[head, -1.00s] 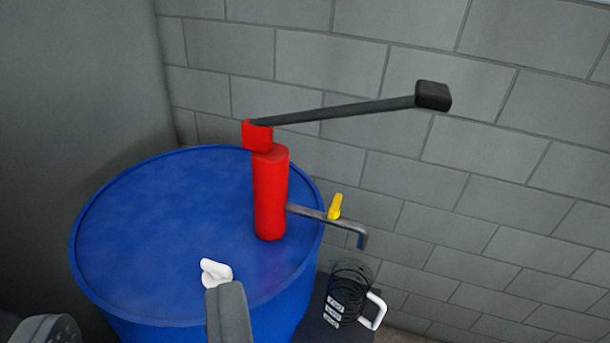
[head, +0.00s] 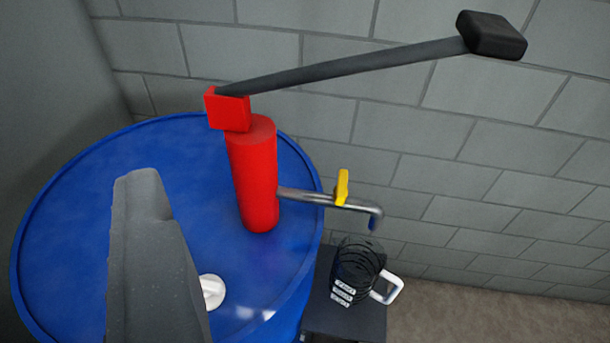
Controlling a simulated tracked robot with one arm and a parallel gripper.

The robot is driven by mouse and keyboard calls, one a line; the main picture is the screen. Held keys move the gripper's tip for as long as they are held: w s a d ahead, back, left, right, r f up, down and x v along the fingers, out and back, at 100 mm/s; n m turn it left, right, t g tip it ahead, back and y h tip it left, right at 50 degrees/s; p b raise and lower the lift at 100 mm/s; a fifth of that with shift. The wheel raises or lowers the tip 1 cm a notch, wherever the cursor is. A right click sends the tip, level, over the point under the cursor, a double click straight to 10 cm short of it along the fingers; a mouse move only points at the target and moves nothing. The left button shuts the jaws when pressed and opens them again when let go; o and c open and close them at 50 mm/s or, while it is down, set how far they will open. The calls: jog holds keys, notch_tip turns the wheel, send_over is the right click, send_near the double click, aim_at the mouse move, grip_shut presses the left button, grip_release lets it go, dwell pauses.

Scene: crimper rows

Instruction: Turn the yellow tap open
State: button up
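The yellow tap (head: 342,187) is a small lever standing up from a thin metal spout pipe (head: 302,196). The pipe runs right from the red hand pump (head: 252,180) and bends down at its end. The lever points up, crosswise to the pipe. A grey part that looks like my gripper (head: 145,205) rises from the lower left in front of the drum. It is apart from the tap, well to its left in the picture. Only one blunt grey piece shows, so its opening is hidden. Nothing is seen held.
The pump stands on a blue drum (head: 85,190) with a white cap (head: 212,291). Its long dark handle (head: 350,66) reaches up right. A clear jug with a white handle (head: 388,288) stands below the spout on a dark stand (head: 357,323). A grey block wall (head: 440,160) is behind.

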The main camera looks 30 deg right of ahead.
jog(key=w+f+m+p, duration=0.2)
jog(key=w+f, duration=0.7)
jog(key=m+h+p, duration=0.5)
jog(key=h+p, duration=0.3)
jog(key=h, duration=0.3)
send_near(339, 201)
jog(key=r, duration=0.1)
jog(key=p, duration=0.2)
jog(key=w+p, duration=0.1)
jog(key=shift+w+d+g+p, duration=0.15)
jog(key=shift+d+g+p, duration=0.2)
jog(key=shift+g+p, duration=0.05)
jog(key=shift+w+d+p, duration=0.1)
jog(key=shift+d+p, duration=0.05)
jog(key=shift+p, duration=0.55)
jog(key=x, duration=1.1)
jog(key=shift+w+f, duration=0.15)
jog(key=shift+f, duration=0.1)
